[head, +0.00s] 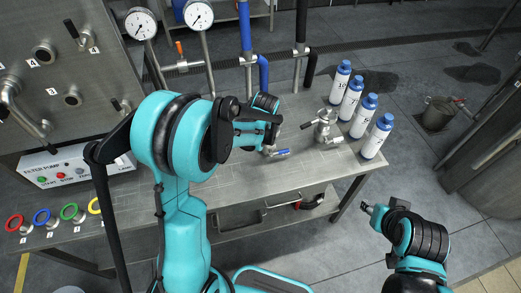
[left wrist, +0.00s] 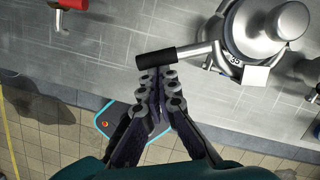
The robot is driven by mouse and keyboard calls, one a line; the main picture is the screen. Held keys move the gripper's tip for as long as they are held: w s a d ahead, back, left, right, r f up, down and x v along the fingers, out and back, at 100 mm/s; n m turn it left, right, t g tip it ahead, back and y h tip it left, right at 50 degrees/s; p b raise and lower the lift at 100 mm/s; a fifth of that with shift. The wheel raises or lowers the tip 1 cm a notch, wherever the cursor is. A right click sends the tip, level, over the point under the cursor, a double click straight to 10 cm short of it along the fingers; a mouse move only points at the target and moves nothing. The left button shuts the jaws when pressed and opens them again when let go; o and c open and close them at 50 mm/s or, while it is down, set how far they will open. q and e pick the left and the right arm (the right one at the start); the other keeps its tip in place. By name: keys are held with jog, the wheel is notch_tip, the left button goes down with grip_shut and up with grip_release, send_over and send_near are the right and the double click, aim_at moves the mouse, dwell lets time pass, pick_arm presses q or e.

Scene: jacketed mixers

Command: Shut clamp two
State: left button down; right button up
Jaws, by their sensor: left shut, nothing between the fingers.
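My left gripper (head: 270,146) is over the steel bench. In the left wrist view its fingers (left wrist: 160,80) are shut together and empty, with tips just below a black-gripped handle (left wrist: 170,57); I cannot tell whether they touch. This handle sticks out from a steel vessel (left wrist: 258,30), which appears to be the lidded one (head: 325,124) on the bench. Steel fittings (head: 45,52) with small number plates are on the cabinet at left. I cannot tell which part is clamp two. My right gripper (head: 372,209) is off the bench's front right; its fingers are too small to judge.
Several white-and-blue bottles (head: 352,98) stand at the bench's right end. Gauges (head: 199,14) and pipes rise behind. Coloured rings (head: 42,216) lie at the left. A red-handled part (left wrist: 70,4) shows in the left wrist view.

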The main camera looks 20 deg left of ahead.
pick_arm(q)
jog(key=shift+w+a+m+b, duration=0.15)
jog(key=shift+w+a+m, duration=0.25)
jog(key=shift+a, duration=0.35)
jog(key=shift+w+a+m+b, duration=0.2)
jog(key=shift+w+a, duration=0.3)
jog(key=shift+a, duration=0.2)
pick_arm(e)
jog(key=shift+f, duration=0.4)
pick_arm(q)
jog(key=shift+d, duration=0.1)
